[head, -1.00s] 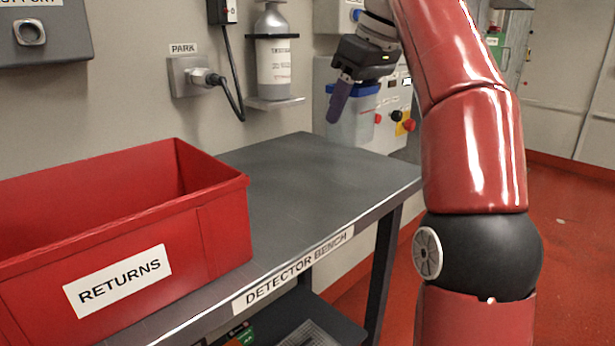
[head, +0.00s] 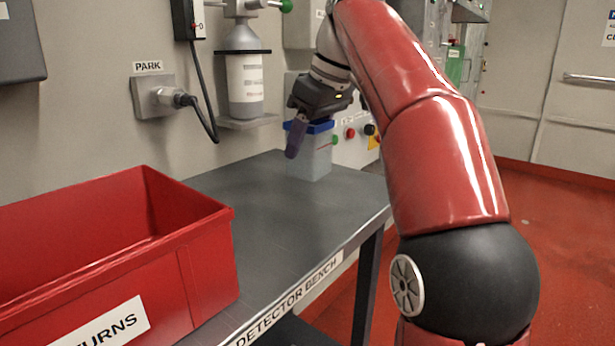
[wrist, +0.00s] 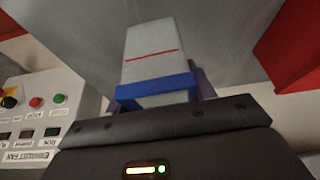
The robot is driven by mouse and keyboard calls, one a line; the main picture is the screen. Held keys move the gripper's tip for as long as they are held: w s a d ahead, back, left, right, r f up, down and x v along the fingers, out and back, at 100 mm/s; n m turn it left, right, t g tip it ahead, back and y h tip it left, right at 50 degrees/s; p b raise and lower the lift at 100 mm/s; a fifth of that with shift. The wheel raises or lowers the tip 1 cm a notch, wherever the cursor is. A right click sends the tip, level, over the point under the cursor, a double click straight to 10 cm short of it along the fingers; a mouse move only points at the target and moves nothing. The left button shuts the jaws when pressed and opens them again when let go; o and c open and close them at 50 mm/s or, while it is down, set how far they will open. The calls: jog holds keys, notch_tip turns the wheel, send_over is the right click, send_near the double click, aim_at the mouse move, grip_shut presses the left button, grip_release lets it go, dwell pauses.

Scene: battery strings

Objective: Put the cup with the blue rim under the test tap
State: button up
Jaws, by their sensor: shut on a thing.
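The cup (head: 312,160) is a pale, translucent square cup with a blue rim, over the far end of the grey bench. It is upright, and I cannot tell whether its base touches the bench. My gripper (head: 304,138) reaches down from above and is shut on the cup at its rim; one purple finger shows outside the near wall. In the wrist view the cup (wrist: 152,50) shows a red line across its side, and its blue rim lies against the gripper. A pipe fitting with a green knob (head: 286,6) shows at the top; I cannot tell whether it is the test tap.
A red RETURNS bin (head: 195,265) fills the near left of the DETECTOR BENCH (head: 270,215). A grey bottle (head: 243,80) stands on a wall shelf. A PARK socket (head: 150,98) with a cable is to its left. A button panel (wrist: 45,110) stands beside the cup. The bench's middle is clear.

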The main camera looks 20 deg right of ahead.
aim_at(307, 174)
jog(key=shift+f+b, duration=0.7)
jog(key=shift+f, duration=2.35)
jog(key=shift+f, duration=0.15)
jog(key=o, duration=1)
jog(key=shift+f+b, duration=0.15)
jog(key=shift+b, duration=0.3)
